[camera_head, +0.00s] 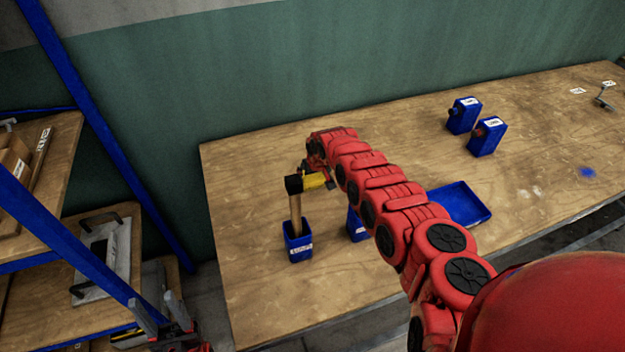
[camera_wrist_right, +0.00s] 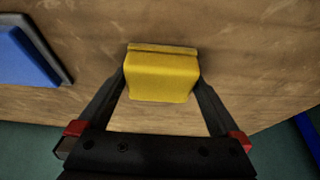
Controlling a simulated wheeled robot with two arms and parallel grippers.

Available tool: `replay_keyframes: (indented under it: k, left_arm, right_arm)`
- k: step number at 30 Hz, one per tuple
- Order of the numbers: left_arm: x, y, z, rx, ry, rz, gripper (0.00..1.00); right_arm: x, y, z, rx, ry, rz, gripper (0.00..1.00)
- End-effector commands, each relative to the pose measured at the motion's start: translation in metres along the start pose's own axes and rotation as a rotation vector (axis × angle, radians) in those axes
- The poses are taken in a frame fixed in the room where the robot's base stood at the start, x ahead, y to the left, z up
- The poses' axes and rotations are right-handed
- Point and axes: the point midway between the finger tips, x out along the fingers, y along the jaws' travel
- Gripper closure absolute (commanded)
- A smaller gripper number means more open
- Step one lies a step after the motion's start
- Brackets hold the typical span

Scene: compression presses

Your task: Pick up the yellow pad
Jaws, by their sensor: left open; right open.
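The yellow pad (camera_wrist_right: 160,75) is a rounded yellow block with a thin ridge along one edge, seen over the wooden tabletop in the right wrist view. My right gripper (camera_wrist_right: 160,85) is open, with one finger on each side of the pad. I cannot tell whether the fingers touch it. In the head view, a yellow patch (camera_head: 315,181) shows beside the black mallet head, by my right gripper (camera_head: 318,172); the arm and mallet partly hide this spot. My left gripper (camera_head: 163,318) is open and empty at the lower left, near the shelf.
A mallet (camera_head: 296,212) stands in a blue cup (camera_head: 298,243) near the table's left end. Another blue container (camera_head: 355,226) is partly behind my right arm. The shelf (camera_head: 95,250) is at left.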

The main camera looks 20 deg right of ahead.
Motion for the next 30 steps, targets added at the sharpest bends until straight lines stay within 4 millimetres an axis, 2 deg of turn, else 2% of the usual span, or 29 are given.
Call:
replay_keyframes:
  k: [7, 15, 17, 18, 26, 30]
  left_arm:
    - [0.0, 0.0, 0.0, 0.0, 0.0, 0.0, 0.5]
    - [0.0, 0.0, 0.0, 0.0, 0.0, 0.0, 0.5]
    - [0.0, 0.0, 0.0, 0.0, 0.0, 0.0, 0.5]
    - [0.0, 0.0, 0.0, 0.0, 0.0, 0.0, 0.5]
    - [0.0, 0.0, 0.0, 0.0, 0.0, 0.0, 0.5]
    - [0.001, 0.0, 0.0, 0.0, 0.0, 0.0, 0.5]
  right_arm:
    - [0.0, 0.0, -0.001, 0.0, 0.001, 0.0, 0.02]
    - [0.0, 0.0, -0.001, 0.001, 0.001, 0.0, 0.5]
    - [-0.001, 0.0, -0.001, 0.001, 0.001, 0.0, 0.59]
    - [-0.001, 0.0, -0.001, 0.001, 0.001, 0.0, 0.68]
    - [-0.004, 0.001, -0.003, 0.002, 0.002, 0.0, 0.68]
    - [-0.016, 0.002, -0.009, 0.002, 0.004, 0.001, 0.68]
